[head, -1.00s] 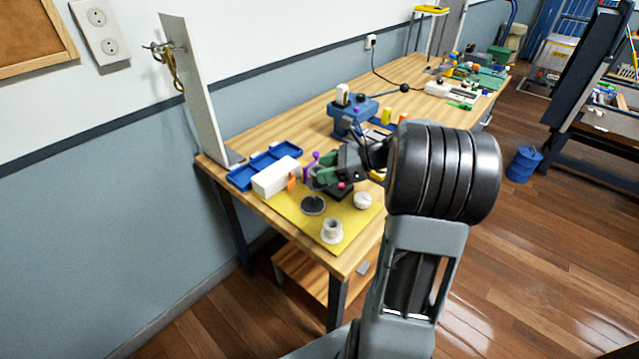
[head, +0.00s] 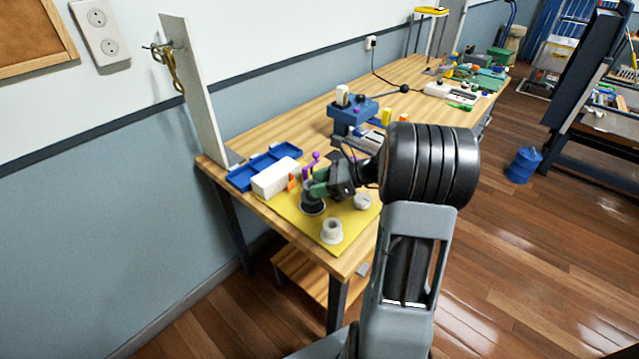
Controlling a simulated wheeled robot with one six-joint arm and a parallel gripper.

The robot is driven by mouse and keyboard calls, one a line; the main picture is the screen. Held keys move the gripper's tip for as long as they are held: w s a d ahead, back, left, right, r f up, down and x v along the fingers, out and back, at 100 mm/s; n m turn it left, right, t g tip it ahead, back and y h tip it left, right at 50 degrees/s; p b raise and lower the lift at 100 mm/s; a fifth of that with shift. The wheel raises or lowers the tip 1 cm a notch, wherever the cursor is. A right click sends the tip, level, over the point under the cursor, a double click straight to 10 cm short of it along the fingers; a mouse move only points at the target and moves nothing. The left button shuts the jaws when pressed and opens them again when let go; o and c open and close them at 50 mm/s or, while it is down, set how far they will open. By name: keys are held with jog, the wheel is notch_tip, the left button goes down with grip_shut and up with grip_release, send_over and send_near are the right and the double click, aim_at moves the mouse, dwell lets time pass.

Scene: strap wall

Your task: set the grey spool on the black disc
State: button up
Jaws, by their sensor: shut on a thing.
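The black disc (head: 313,210) lies on the yellow mat (head: 345,215) at the near end of the workbench, partly hidden.
A pale spool-shaped piece (head: 332,231) stands in front, and a round white piece (head: 362,201) sits to the right. A white box (head: 276,178) and a blue tray (head: 250,172) are at the left. A blue device (head: 352,117) stands behind.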

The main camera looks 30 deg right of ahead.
jog(key=shift+f, duration=0.3)
jog(key=o, duration=0.9)
